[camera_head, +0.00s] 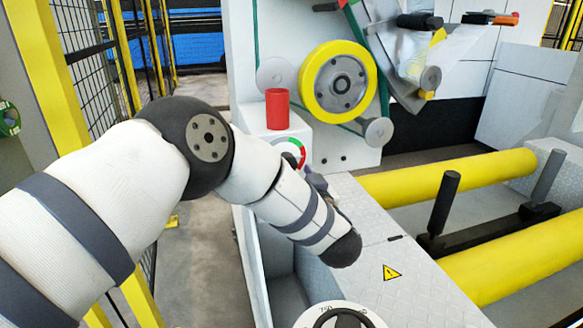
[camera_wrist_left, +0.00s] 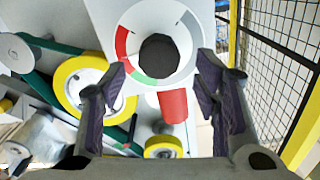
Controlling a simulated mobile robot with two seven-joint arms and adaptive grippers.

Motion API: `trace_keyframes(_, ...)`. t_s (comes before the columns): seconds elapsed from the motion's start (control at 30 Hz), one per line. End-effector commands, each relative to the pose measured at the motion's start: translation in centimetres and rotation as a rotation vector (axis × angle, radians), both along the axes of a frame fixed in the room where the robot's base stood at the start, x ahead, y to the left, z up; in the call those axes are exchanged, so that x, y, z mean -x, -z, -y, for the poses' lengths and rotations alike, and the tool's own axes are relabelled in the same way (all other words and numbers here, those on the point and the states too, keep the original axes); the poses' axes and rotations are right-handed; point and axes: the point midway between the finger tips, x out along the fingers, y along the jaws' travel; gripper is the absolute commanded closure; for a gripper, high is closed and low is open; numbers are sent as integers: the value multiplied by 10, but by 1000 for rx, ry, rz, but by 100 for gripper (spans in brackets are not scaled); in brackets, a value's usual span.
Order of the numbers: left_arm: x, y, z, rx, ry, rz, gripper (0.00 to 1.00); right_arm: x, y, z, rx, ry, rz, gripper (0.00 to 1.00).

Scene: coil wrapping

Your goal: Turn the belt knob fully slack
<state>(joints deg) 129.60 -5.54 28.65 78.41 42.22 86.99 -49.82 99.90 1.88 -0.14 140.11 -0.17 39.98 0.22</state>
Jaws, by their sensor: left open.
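The belt knob is a dark round knob (camera_wrist_left: 158,55) at the centre of a white dial (camera_wrist_left: 135,25) with red, green and grey arc segments, at the top middle of the left wrist view. In the head view part of the dial (camera_head: 290,146) shows on the machine's white face, mostly hidden behind my left arm. My left gripper (camera_wrist_left: 162,78) is open, with its purple-padded fingers spread to the left and right of the knob and nothing held. I cannot tell how close the fingertips are. No pointer mark on the knob can be made out. My right gripper is not in view.
A red cylinder (camera_head: 277,109) stands above the dial, beside a large yellow-rimmed wheel (camera_head: 338,82) with a green belt. A second dial (camera_head: 345,315) sits at the bottom edge. Yellow rollers (camera_head: 450,174) lie to the right. Mesh fencing (camera_head: 80,50) stands left.

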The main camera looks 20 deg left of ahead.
Motion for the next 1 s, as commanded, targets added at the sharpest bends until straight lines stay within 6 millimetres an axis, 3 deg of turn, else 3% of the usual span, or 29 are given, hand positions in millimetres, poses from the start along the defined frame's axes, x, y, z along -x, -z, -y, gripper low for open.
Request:
trace_keyframes(0.2, -26, 2, -18, -1, 0, -2, 44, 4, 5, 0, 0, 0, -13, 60)
trace_keyframes(0.5, -30, 0, -20, -1, 2, -1, 44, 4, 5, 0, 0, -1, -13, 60)
trace_keyframes(0.7, -30, 1, -20, -1, 2, -1, 89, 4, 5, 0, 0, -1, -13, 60)
trace_keyframes(1.0, -30, 0, -20, 16, 2, 10, 92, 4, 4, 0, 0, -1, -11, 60)
